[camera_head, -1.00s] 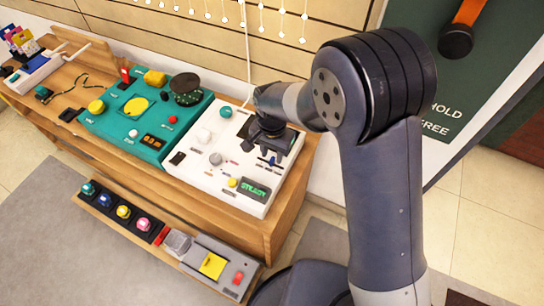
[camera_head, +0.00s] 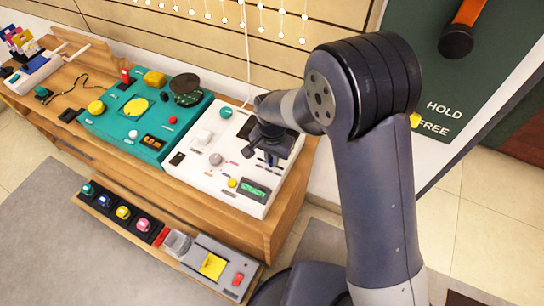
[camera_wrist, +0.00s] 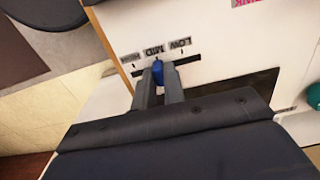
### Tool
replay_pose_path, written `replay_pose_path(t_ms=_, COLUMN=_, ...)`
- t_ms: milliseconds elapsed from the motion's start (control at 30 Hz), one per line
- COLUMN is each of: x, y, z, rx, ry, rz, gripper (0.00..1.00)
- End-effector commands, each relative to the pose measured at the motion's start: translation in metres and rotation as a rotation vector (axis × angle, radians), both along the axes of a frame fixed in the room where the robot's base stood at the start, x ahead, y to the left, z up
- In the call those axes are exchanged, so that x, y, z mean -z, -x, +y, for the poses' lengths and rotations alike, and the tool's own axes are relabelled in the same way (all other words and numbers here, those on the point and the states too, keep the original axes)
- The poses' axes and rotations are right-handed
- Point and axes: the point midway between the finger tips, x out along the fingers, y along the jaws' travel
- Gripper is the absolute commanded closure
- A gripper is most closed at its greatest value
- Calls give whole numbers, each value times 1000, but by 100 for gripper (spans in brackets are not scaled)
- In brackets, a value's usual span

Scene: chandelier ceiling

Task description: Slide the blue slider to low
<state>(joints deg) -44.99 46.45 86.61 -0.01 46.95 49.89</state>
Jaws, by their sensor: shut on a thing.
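The blue slider (camera_wrist: 158,72) sits in a dark slot (camera_wrist: 195,60) on the white panel. Labels HIGH, MID and LOW appear upside down beside the slot, with HIGH at the left and LOW (camera_wrist: 180,43) at the right. The slider is nearest the MID label (camera_wrist: 153,50). My gripper (camera_wrist: 159,82) has a finger on each side of the slider and is shut on it. In the head view my gripper (camera_head: 270,152) is over the right part of the white panel (camera_head: 205,170) and hides the slider there.
The white panel also carries a teal knob (camera_head: 226,112), a yellow button (camera_head: 232,183) and a green-lit display (camera_head: 254,189). A teal panel (camera_head: 120,133) stands to its left on the wooden bench (camera_head: 225,215). A lower shelf holds several coloured buttons.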

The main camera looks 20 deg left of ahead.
Motion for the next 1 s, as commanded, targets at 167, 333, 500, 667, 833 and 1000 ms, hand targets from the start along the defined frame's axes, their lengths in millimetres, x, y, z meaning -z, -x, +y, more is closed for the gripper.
replay_pose_path(t_ms=167, x=0, y=0, z=0, rx=0, ry=0, rz=0, gripper=100)
replay_pose_path(t_ms=333, x=0, y=0, z=0, rx=0, ry=0, rz=0, gripper=100)
replay_pose_path(t_ms=500, x=0, y=-2, z=18, rx=-2, ry=-2, rz=-1, gripper=100)
replay_pose_path(t_ms=667, x=0, y=-3, z=33, rx=-1, ry=-2, rz=-1, gripper=100)
replay_pose_path(t_ms=833, x=-1, y=-3, z=36, rx=1, ry=-4, rz=-1, gripper=100)
replay_pose_path(t_ms=1000, x=-1, y=-3, z=37, rx=0, ry=-7, rz=-3, gripper=87)
